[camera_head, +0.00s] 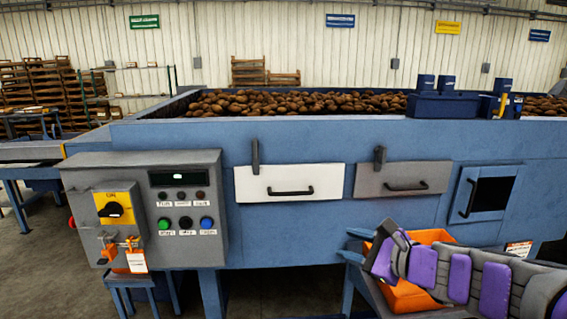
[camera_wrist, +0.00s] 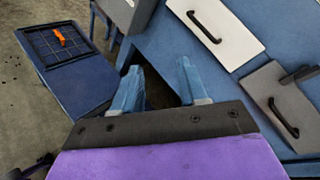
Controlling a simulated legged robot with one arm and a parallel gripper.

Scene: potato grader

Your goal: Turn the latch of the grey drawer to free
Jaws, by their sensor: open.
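The grey drawer (camera_head: 385,188) is in the front of the blue machine, right of the white drawer, and looks shut. It has a black bar handle (camera_head: 407,187). Its dark latch (camera_head: 380,157) stands upright at the drawer's top edge, left of centre, with its lower end over the drawer front. In the wrist view the grey drawer (camera_wrist: 264,84) is at the right with its handle (camera_wrist: 283,118), and the latch (camera_wrist: 300,75) is near the right edge. My gripper (camera_wrist: 160,66) is open and empty, apart from the drawer. In the head view my arm is low at the right, below the drawer.
A white drawer (camera_head: 325,180) with its own upright latch (camera_head: 255,156) is to the left. A grey control box (camera_head: 205,245) stands further left. An orange crate (camera_head: 405,298) sits beneath my arm. A dark opening (camera_head: 492,194) is right of the grey drawer. Potatoes (camera_head: 300,103) lie on top.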

